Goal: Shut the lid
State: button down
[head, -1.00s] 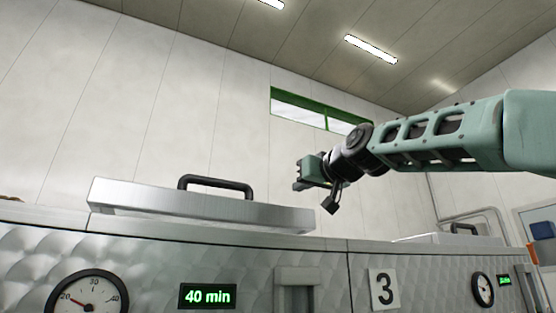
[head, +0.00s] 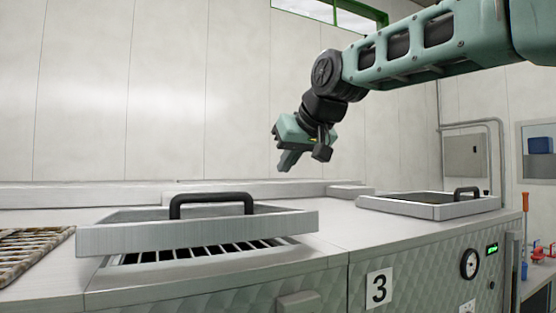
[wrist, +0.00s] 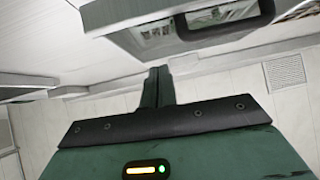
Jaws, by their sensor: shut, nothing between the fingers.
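A metal lid (head: 195,239) with a black handle (head: 212,199) stands raised over an opening in the counter in the head view. A gap shows under its front edge, with a slatted grate (head: 205,251) below. My gripper (head: 286,166) is shut and empty, up and to the right of the handle, apart from the lid and pointing down. In the wrist view its closed fingers (wrist: 158,86) are at the middle, and a metal lid with a dark handle (wrist: 226,16) shows at the top; I cannot tell which lid this is.
To the right, a second lid (head: 425,206) with a black handle lies flat on the steel counter. Bare counter (head: 335,232) lies between the lids.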

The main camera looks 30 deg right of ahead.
jog(key=w+f+g+p, duration=0.2)
jog(key=w+f+p, duration=0.2)
jog(key=f+p, duration=0.4)
jog(key=shift+f+h+p, duration=0.3)
jog(key=shift+h+p, duration=0.1)
jog(key=shift+p, duration=1.1)
jog(key=shift+w+a, duration=0.1)
jog(key=shift+w, duration=0.05)
